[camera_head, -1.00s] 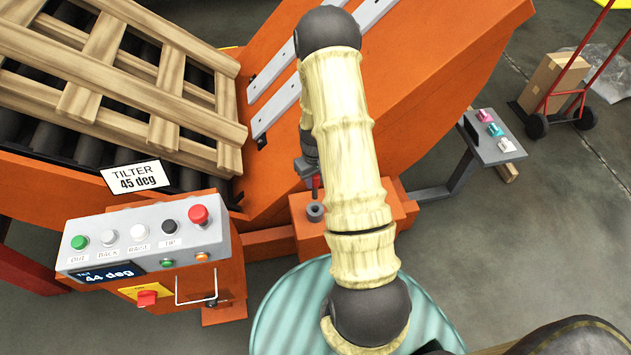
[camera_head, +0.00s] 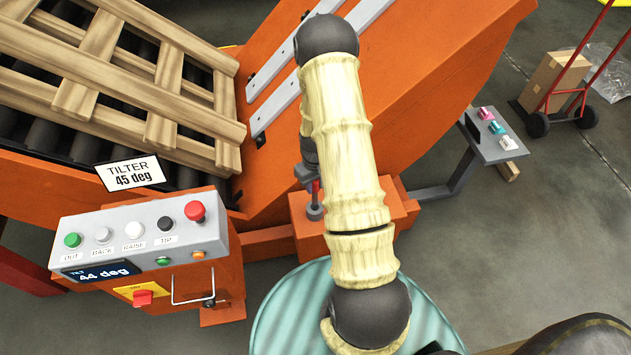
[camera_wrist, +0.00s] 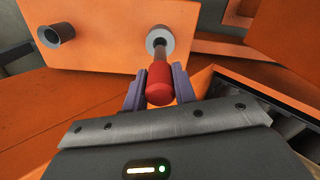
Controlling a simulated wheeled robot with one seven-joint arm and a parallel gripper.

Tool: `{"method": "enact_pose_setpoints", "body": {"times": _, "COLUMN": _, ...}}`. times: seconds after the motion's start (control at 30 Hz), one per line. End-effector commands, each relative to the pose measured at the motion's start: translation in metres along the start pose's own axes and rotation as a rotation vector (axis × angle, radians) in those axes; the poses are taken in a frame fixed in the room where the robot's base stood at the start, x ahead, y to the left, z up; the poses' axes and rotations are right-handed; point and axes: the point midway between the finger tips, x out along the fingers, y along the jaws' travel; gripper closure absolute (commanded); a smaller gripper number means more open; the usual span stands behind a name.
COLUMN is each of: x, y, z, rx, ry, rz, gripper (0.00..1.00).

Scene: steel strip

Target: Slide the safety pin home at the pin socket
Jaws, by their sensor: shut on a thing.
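The safety pin has a red grip (camera_wrist: 160,85) and a grey steel shaft. My gripper (camera_wrist: 160,88) is shut on the red grip. In the wrist view the shaft runs up to the bore of a grey round socket (camera_wrist: 160,38) on an orange block (camera_wrist: 105,40). The tip appears to be at or in the bore; how deep cannot be told. Part of the shaft shows between grip and socket. In the head view the pin's red grip (camera_head: 316,187) shows beside my arm, above the socket (camera_head: 315,212); my fingers are mostly hidden there.
A second hollow grey stub (camera_wrist: 53,35) stands out from the block at left in the wrist view. A control panel (camera_head: 140,235) with buttons stands left of the block. A tilted pallet (camera_head: 120,85) lies on rollers behind it. A small side shelf (camera_head: 495,140) is at right.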

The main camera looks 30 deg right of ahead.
Motion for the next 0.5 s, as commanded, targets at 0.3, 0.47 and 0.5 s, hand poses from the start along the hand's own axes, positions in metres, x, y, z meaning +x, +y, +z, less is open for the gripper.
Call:
{"method": "enact_pose_setpoints", "body": {"times": 0.3, "x": 0.018, "y": 0.000, "z": 0.000, "rx": 0.000, "ry": 0.001, "rz": 0.000, "gripper": 1.00}}
{"method": "enact_pose_setpoints", "body": {"times": 0.47, "x": 0.018, "y": 0.000, "z": 0.000, "rx": 0.000, "ry": 0.001, "rz": 0.000, "gripper": 1.00}}
{"method": "enact_pose_setpoints", "body": {"times": 0.5, "x": 0.018, "y": 0.000, "z": 0.000, "rx": 0.000, "ry": 0.001, "rz": 0.000, "gripper": 1.00}}
